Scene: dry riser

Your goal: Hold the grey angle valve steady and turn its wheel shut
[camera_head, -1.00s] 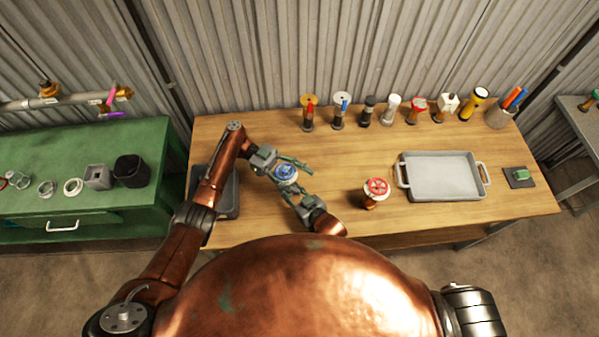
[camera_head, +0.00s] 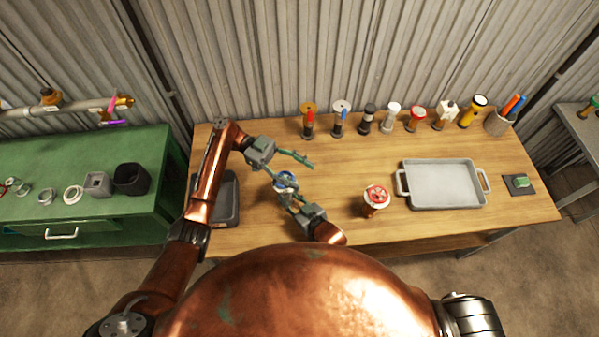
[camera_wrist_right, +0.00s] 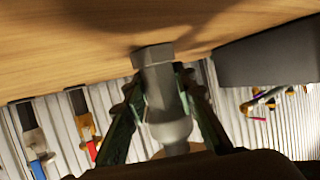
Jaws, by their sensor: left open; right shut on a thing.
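The wheel's far details are too small to tell.
A red-wheeled copper valve (camera_head: 376,198) stands to the right, near a grey tray (camera_head: 440,184). A dark tray (camera_head: 228,205) lies left, partly behind my left arm. Several valves and tools, including a yellow torch (camera_head: 473,110), line the back.

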